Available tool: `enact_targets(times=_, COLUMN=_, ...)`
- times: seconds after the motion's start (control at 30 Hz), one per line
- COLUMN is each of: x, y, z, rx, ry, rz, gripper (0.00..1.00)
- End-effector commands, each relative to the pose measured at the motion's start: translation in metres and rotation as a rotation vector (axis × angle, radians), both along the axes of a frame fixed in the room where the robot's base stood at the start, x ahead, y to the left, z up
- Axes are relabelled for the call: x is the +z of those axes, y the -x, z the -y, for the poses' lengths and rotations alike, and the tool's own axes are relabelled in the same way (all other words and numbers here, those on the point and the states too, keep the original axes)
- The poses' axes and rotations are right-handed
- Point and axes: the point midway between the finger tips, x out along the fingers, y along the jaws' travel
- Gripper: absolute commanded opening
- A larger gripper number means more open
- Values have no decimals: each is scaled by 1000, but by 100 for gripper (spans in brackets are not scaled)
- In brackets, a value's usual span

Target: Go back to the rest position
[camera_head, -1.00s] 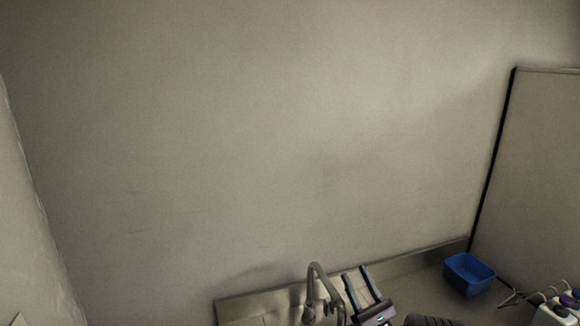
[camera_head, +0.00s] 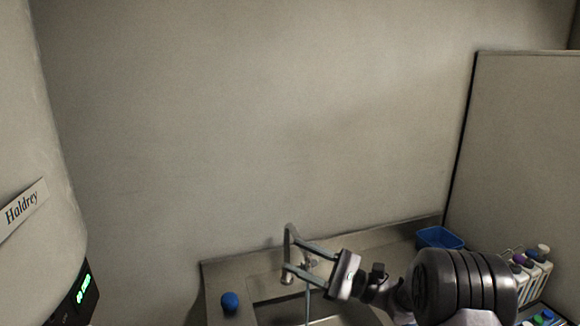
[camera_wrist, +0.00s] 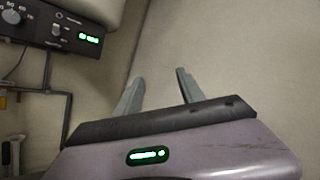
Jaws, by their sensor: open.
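My gripper (camera_head: 292,254) is at the bottom centre of the head view, its two fingers spread apart and pointing left across the sink area. It also shows in the wrist view (camera_wrist: 160,76), where the fingers stand apart with nothing between them. In the head view the fingers overlap the tap (camera_head: 288,232), and I cannot tell how far apart in depth they are.
A sink counter (camera_head: 225,270) runs along the wall, with a blue ball (camera_head: 230,302) at its left. A pale cabinet with a green display (camera_head: 84,288) stands at the left.

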Motion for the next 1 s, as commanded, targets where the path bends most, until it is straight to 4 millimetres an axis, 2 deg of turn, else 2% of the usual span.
enact_targets(times=0.07, x=-2, y=38, z=-27, rx=99, ry=149, rz=34, gripper=46)
enact_targets(times=0.1, x=-4, y=63, z=-39, rx=155, ry=248, rz=52, gripper=46)
enact_targets(times=0.17, x=-14, y=108, z=-54, rx=235, ry=425, rz=89, gripper=46)
enact_targets(times=0.23, x=-38, y=167, z=-59, rx=312, ry=673, rz=152, gripper=46)
enact_targets(times=0.3, x=-70, y=221, z=-48, rx=350, ry=939, rz=232, gripper=46)
enact_targets(times=0.37, x=-99, y=259, z=-28, rx=347, ry=1162, rz=312, gripper=46)
enact_targets(times=0.4, x=-116, y=278, z=-12, rx=329, ry=1301, rz=371, gripper=46)
enact_targets(times=0.43, x=-128, y=289, z=1, rx=308, ry=1398, rz=414, gripper=46)
enact_targets(times=0.5, x=-149, y=307, z=29, rx=244, ry=1589, rz=513, gripper=46)
enact_targets(times=0.63, x=-166, y=320, z=64, rx=132, ry=1806, rz=653, gripper=46)
enact_targets(times=0.77, x=-166, y=322, z=76, rx=82, ry=1878, rz=705, gripper=46)
enact_targets(times=1.0, x=-164, y=322, z=76, rx=80, ry=1880, rz=707, gripper=46)
